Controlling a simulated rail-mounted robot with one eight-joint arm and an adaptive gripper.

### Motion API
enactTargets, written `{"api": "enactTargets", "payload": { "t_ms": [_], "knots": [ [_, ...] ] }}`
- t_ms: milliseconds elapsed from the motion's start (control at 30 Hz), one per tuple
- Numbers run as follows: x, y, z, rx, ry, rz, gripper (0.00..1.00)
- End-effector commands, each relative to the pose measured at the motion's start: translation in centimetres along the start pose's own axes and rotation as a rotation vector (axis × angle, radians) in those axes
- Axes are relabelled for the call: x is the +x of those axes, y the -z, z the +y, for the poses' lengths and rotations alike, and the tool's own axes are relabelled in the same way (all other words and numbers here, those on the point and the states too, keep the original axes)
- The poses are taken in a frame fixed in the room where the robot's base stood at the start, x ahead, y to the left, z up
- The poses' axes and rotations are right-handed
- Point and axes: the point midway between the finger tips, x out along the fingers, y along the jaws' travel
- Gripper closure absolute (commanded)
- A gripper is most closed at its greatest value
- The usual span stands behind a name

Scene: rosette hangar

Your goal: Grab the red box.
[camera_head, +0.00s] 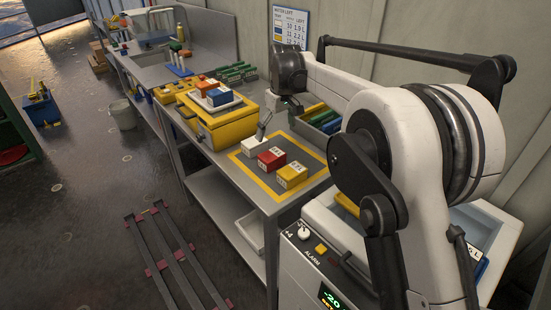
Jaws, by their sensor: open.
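A red box (271,158) with a white label sits on the yellow-bordered work area of the bench. It stands between a white box (254,146) and a yellow box (292,175), close to both. My gripper (291,106) hangs below the dark end of my arm, above and behind the boxes. It is open, small in the picture and apart from the red box. I see nothing held in it.
The yellow case (212,128) stands left of the marked area (298,198). A grey lever-like object rises behind the white box. A bin (318,119) with green and yellow items stands behind. My arm hides the bench's right part. Metal rails (178,256) lie on the floor.

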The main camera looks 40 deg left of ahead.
Motion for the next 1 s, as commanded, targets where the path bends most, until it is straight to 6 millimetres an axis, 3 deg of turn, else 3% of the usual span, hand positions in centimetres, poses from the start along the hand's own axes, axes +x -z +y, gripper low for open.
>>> {"api": "enactTargets", "payload": {
  "t_ms": [400,767,1000],
  "knots": [
    [6.8,0.0,0.0,0.001,0.000,0.000,0.06],
    [8.9,0.1,0.0,0.001,-0.001,0.000,0.06],
    [12.2,0.3,0.0,0.001,-0.001,0.000,0.06]
  ]
}}
